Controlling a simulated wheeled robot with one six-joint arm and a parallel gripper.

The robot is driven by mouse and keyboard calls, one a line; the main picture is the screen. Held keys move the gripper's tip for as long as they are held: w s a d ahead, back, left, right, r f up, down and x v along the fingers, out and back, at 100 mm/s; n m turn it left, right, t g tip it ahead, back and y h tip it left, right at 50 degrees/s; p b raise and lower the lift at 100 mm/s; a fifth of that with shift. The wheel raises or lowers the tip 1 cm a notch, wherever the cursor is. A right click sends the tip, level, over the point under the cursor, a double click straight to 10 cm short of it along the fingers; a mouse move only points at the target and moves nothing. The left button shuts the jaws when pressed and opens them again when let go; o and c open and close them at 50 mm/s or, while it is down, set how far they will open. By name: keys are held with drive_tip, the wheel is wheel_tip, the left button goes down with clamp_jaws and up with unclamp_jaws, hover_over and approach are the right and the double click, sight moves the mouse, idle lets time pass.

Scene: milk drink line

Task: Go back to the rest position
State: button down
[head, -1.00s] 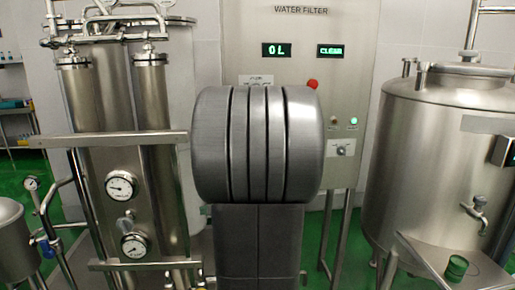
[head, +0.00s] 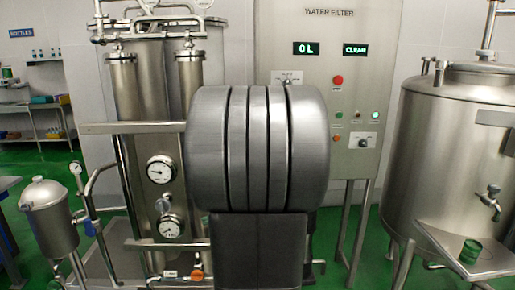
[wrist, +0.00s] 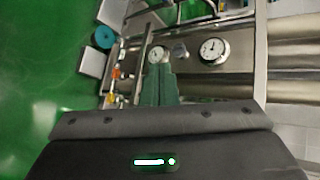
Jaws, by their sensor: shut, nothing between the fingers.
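My gripper (wrist: 160,88) shows in the wrist view, its two greenish fingers side by side and shut with nothing between them. It points toward the filter skid with its two round gauges; the left gauge (wrist: 157,55) is partly behind the fingertips and the right gauge (wrist: 213,50) is clear of them. I cannot tell the distance from fingertips to the skid. In the head view my own arm fills the centre and hides the gripper.
The water filter panel (head: 330,80) reads "0 L" and "CLEAR". A steel tank (head: 440,150) stands at right, with a green cup (head: 470,251) on a shelf (head: 500,262) before it. A small steel vessel (head: 48,220) stands at left. Green floor (head: 105,165) shows between.

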drive_tip(key=s+d+f+n+g+h+b, duration=0.2)
drive_tip(key=s+d+f+n+h+b, duration=0.1)
drive_tip(key=s+f, duration=0.8)
drive_tip(key=shift+d+n+g+b, duration=0.4)
drive_tip(key=shift+d+b, duration=0.45)
drive_tip(key=shift+d, duration=0.55)
